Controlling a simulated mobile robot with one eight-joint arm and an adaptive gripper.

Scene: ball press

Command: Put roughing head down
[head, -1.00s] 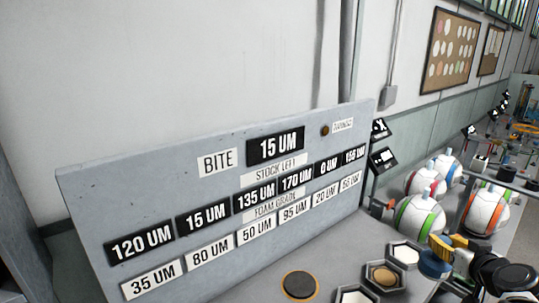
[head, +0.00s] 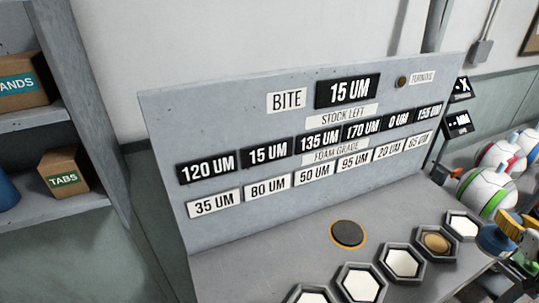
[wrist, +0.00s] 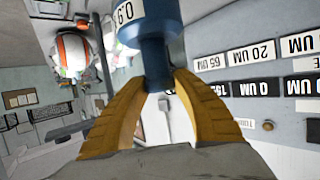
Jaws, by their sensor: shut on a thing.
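My gripper (wrist: 163,84) has yellow fingers shut on a blue cylindrical head (wrist: 160,25), which I take to be the roughing head. A white label on it starts with "0.9"; the rest is cut off. In the head view the blue head (head: 491,239) and my gripper (head: 510,230) show at the right edge, near the right end of the bench. They look raised above it, though the height is hard to tell. Several hexagonal holders (head: 388,285) stand in a row on the bench. One holds a tan disc (head: 436,243); the others in view show white insides.
A dark round pad with an orange rim (head: 347,234) lies on the grey bench (head: 265,260). Behind it stands a sign board (head: 235,110) reading "BITE 15 UM". Striped balls (head: 495,160) stand at the right. Shelves with boxes (head: 64,172) are at the left.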

